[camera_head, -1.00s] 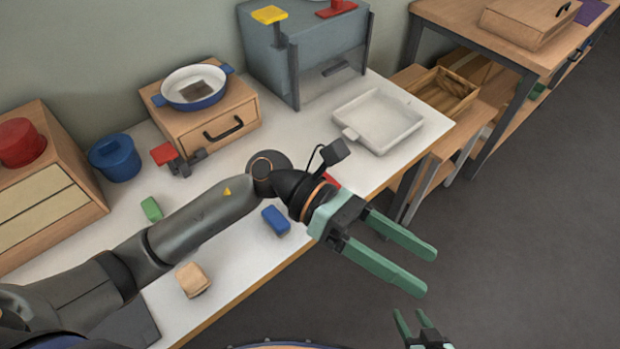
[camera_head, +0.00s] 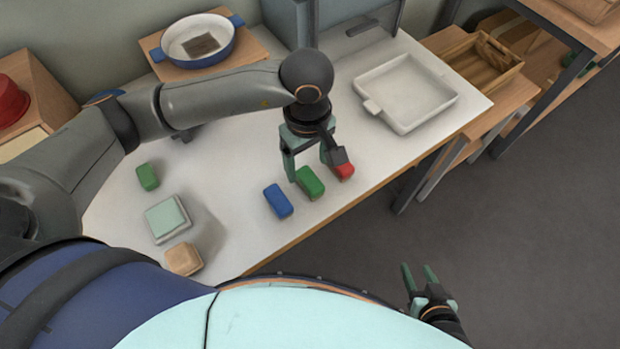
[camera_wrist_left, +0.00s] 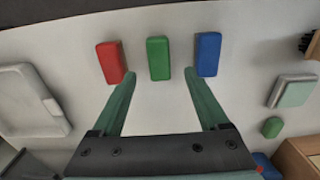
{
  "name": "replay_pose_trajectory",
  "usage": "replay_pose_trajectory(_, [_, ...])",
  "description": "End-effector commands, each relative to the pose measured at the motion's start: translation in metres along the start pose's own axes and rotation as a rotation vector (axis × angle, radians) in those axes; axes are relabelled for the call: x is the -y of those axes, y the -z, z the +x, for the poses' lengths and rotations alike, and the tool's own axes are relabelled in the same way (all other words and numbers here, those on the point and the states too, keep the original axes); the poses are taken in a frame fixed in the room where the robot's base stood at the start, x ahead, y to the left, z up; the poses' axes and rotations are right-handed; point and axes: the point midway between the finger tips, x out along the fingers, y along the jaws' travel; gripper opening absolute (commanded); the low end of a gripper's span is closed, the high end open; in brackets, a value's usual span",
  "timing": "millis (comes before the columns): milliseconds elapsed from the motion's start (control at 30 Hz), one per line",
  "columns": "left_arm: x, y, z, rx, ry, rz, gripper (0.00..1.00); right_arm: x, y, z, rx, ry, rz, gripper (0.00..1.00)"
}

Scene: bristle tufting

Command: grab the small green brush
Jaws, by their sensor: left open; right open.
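A small green piece (camera_head: 148,176) lies on the white table at the left, and it also shows at the right of the left wrist view (camera_wrist_left: 272,127). A larger green block (camera_head: 310,183) lies between a blue block (camera_head: 278,200) and a red block (camera_head: 344,171). I cannot tell which green thing is the brush; no bristles show on either. My left gripper (camera_head: 307,166) points down, open and empty, behind the larger green block. In the left wrist view its fingers (camera_wrist_left: 156,78) straddle the line to that block (camera_wrist_left: 158,58). My right gripper (camera_head: 420,280) is open and empty over the floor.
A white tray (camera_head: 443,99) stands to the right of the blocks. A pale green-topped square piece (camera_head: 167,219) and a tan block (camera_head: 184,259) lie at the left front. A blue-rimmed pan (camera_head: 160,54) stands behind. The table's front edge is close to the blocks.

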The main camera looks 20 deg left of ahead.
Motion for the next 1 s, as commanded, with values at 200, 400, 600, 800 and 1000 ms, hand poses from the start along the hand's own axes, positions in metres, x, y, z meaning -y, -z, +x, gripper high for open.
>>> replay_pose_trajectory(200, [0.001, -0.003, 0.017, 0.003, 0.003, 0.000, 0.78, 0.000, 0.002, -0.002, 0.000, 0.000, -0.001, 0.50])
replay_pose_trajectory(400, [0.001, -0.006, 0.048, 0.003, 0.003, -0.001, 0.78, 0.000, 0.005, -0.005, 0.000, 0.000, -0.001, 0.50])
replay_pose_trajectory(600, [0.000, -0.005, 0.060, 0.001, -0.001, 0.001, 0.78, 0.000, 0.005, -0.005, 0.000, 0.000, -0.001, 0.50])
replay_pose_trajectory(800, [-0.001, -0.005, 0.059, 0.001, -0.001, 0.001, 0.74, 0.000, 0.006, -0.004, -0.001, 0.000, -0.001, 0.50])
replay_pose_trajectory(1000, [-0.001, -0.005, 0.059, 0.002, -0.001, 0.001, 0.52, 0.000, 0.006, -0.004, -0.002, 0.000, -0.002, 0.50])
